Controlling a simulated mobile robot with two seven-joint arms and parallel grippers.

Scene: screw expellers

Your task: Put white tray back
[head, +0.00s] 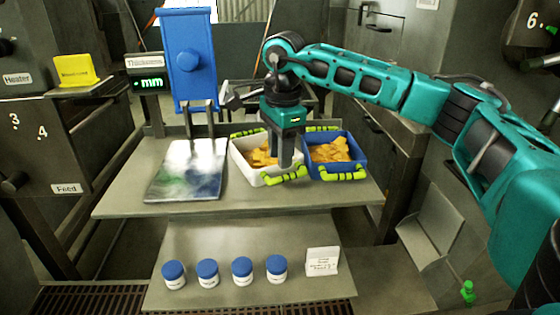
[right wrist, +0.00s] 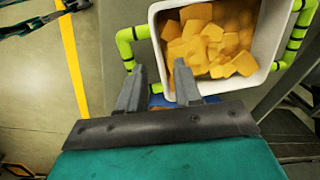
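The white tray (head: 238,156) holds orange-yellow chunks and has lime-green handles. It stands on the grey shelf, left of a blue tray (head: 364,155). In the head view my right gripper (head: 286,165) points down at the white tray's right side. In the right wrist view my right gripper (right wrist: 160,75) has its two fingers apart at the white tray's (right wrist: 156,42) near edge; contact cannot be made out.
The blue tray also holds orange-yellow chunks and stands close beside the white tray. A shiny metal plate (head: 187,172) lies left of it, below a blue panel (head: 188,60). Several blue-lidded jars (head: 242,271) and a white card (head: 322,261) stand on the lower shelf (head: 210,235).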

